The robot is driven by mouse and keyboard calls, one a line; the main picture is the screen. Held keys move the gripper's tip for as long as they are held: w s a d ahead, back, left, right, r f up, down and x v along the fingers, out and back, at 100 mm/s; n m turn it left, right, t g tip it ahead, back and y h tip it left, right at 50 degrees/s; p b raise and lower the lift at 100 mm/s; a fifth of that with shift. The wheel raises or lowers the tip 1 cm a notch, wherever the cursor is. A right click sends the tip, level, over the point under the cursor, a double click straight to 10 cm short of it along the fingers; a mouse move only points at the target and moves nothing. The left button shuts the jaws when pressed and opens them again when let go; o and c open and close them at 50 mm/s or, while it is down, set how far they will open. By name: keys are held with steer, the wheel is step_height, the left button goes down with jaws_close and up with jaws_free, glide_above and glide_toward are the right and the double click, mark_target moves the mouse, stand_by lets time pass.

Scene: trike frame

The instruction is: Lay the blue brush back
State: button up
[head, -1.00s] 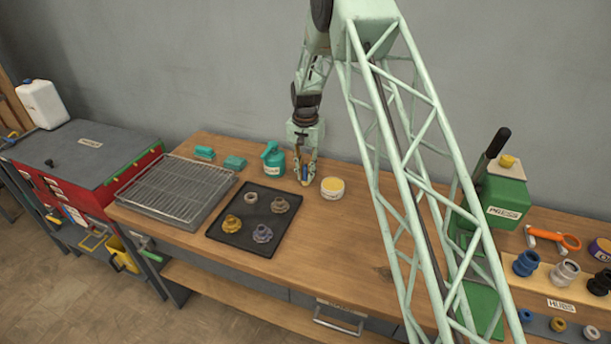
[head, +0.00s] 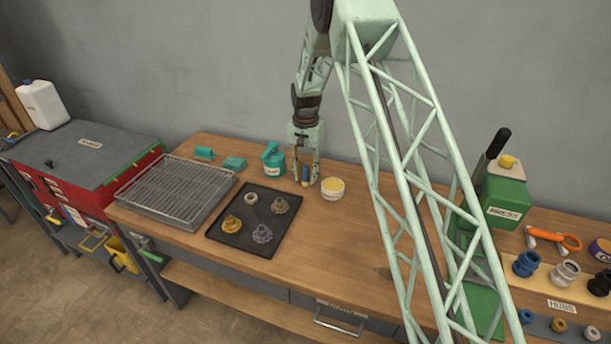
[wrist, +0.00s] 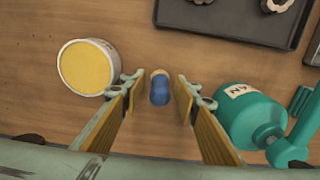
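The blue brush (head: 305,173) is at the back of the wooden bench, between the green can and the round tub. In the wrist view the brush (wrist: 159,94) is seen nearly end-on, so it seems upright. My gripper (head: 305,182) is low over the bench, with a finger on either side of the brush. In the wrist view my gripper (wrist: 161,88) is open, with a clear gap between the brush and each finger pad. The brush's lower end is hard to make out.
The yellow-topped tub (head: 332,188) stands close to the right of my gripper, and the green can (head: 273,161) close to the left. A black tray (head: 233,241) with several hubs lies in front, beside a wire rack (head: 180,186). Bare bench lies right of the tray.

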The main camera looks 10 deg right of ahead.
steer(key=shift+r, duration=0.1)
step_height(320, 180, up, 11)
steer(key=shift+r, duration=0.55)
stand_by(1.0)
